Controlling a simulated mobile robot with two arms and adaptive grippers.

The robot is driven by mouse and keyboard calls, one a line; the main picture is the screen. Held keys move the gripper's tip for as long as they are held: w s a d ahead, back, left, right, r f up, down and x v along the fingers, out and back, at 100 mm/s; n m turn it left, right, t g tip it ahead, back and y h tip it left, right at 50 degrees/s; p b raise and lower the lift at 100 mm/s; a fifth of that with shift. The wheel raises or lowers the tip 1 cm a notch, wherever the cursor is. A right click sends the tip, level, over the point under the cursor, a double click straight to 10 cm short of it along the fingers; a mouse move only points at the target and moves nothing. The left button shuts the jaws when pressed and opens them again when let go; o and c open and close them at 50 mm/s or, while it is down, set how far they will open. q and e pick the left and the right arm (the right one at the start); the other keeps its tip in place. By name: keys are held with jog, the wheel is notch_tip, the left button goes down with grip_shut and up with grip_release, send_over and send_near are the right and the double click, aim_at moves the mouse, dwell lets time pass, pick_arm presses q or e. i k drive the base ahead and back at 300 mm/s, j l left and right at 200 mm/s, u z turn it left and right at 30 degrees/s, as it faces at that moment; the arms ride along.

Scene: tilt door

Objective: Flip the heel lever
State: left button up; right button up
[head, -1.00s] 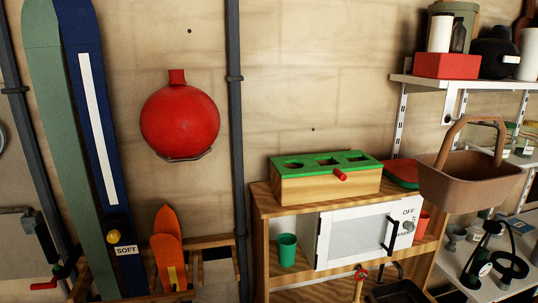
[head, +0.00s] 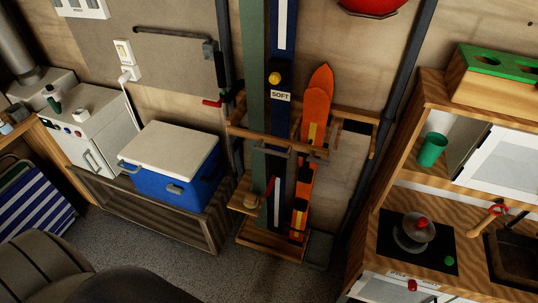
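A tall navy ski (head: 282,30) with a white stripe stands upright in a wooden rack (head: 258,136) beside a green ski (head: 252,60). The navy ski carries a yellow knob (head: 274,78) and a "SOFT" label (head: 280,96). Lower down, a small red lever-like part (head: 275,183) shows near grey binding hardware (head: 276,150); I cannot tell for certain that it is the heel lever, or how it is set. An orange ski (head: 316,100) leans at the right. Neither of my grippers is in view.
A blue cooler (head: 172,190) with a white lid sits on a low wooden crate left of the rack. A toy kitchen (head: 400,195) with a green cup (head: 432,149) stands at right. Grey floor (head: 200,278) is open in front. A dark pipe (head: 395,110) runs right of the skis.

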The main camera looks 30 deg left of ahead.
aim_at(268, 190)
jog(key=j+u, duration=0.15)
jog(key=u, duration=0.55)
